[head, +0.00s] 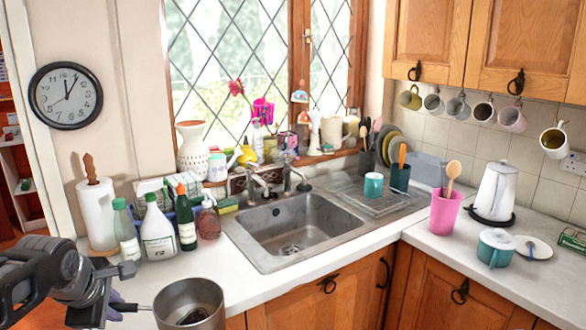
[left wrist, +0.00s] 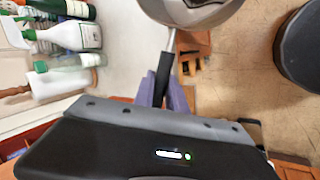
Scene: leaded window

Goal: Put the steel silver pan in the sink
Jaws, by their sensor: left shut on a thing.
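The steel silver pan (head: 190,305) is at the bottom of the head view, in front of the counter's front edge and left of the sink. My left gripper (head: 118,306) is shut on the pan's handle. In the left wrist view the purple fingers of my left gripper (left wrist: 163,90) clasp the black handle, and part of the pan (left wrist: 192,10) shows at the top edge. The pan looks upright, with something dark inside that I cannot make out. The sink (head: 300,232) is a steel basin set in the counter under the window, and it looks empty. My right gripper is not in view.
Several bottles, among them a white bottle (head: 158,230) and a dark green bottle (head: 186,218), stand left of the sink. The tap (head: 290,176) rises behind the basin. A teal mug (head: 374,186) stands on the drainer at right. The counter's front strip is clear.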

